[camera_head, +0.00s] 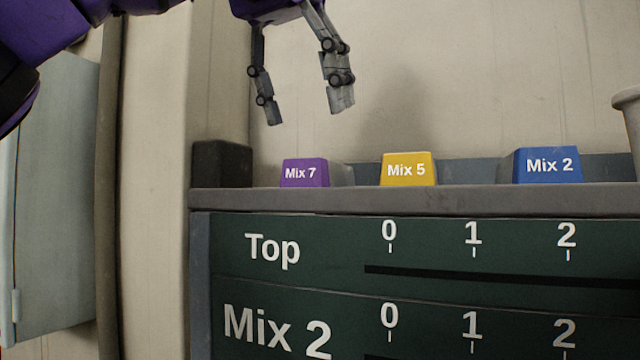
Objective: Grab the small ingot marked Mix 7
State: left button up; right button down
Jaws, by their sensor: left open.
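The small purple ingot marked Mix 7 (304,173) sits on the grey shelf (420,199), at the left of a row of ingots. My left gripper (306,112) hangs above it with its fingers pointing down, spread apart and empty. A clear gap separates the fingertips from the ingot's top. My right gripper is not in view.
A yellow ingot marked Mix 5 (408,169) and a blue one marked Mix 2 (549,166) stand to the right on the same shelf. A dark block (221,164) stands left. A dark green panel (330,275) with labels and numbers is below.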

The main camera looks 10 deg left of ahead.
aim_at(323, 177)
pick_arm(q)
jog(key=shift+w+f, duration=0.1)
jog(key=shift+d+f, duration=0.1)
jog(key=shift+f, duration=0.25)
jog(key=shift+d+f, duration=0.2)
jog(key=shift+f, duration=0.5)
jog(key=x, duration=0.5)
jog(key=shift+f, duration=0.1)
jog(key=shift+s+d, duration=0.1)
jog(key=shift+s, duration=0.2)
jog(key=shift+c, duration=0.8)
grip_shut()
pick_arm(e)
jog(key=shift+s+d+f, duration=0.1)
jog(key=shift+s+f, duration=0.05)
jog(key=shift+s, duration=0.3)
